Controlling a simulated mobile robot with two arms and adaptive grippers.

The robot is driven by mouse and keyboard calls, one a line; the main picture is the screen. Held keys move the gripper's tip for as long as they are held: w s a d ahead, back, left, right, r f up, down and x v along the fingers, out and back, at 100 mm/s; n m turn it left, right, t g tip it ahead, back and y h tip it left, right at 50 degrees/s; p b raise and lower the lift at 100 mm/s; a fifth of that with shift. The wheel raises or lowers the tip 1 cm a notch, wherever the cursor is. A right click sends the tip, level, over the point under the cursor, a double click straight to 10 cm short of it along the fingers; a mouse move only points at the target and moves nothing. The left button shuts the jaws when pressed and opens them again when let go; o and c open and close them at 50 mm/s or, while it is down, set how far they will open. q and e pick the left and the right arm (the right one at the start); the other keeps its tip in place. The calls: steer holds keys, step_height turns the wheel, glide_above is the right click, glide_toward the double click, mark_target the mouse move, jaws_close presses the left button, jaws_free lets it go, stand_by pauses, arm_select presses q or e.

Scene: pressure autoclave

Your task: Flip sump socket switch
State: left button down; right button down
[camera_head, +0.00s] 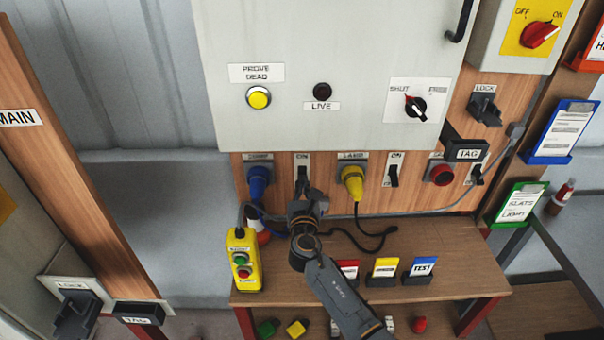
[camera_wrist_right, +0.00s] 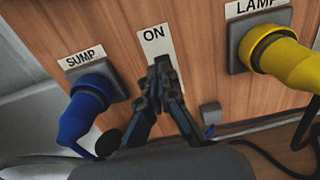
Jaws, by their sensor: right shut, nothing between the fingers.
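The sump socket with its blue plug (camera_head: 258,181) sits on the wooden board below the grey cabinet; the blue plug (camera_wrist_right: 86,115) also shows in the right wrist view under the SUMP label (camera_wrist_right: 82,57). Just right of it is the sump switch, under the ON label (camera_wrist_right: 154,35); my right gripper covers most of the switch. My right gripper (camera_head: 303,185) is shut and empty, its fingertips (camera_wrist_right: 161,75) at the switch, seemingly touching it. The lever's position is hidden behind the fingers. My left gripper is not in view.
The yellow lamp plug (camera_head: 352,181) and its switch (camera_head: 393,176) are to the right. Below is a wooden shelf (camera_head: 440,245) with a yellow push-button box (camera_head: 243,262) and small cards. A black cable (camera_head: 375,240) loops over the shelf.

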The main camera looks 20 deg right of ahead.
steer(key=p+v, duration=0.2)
steer(key=v, duration=0.4)
stand_by(0.5)
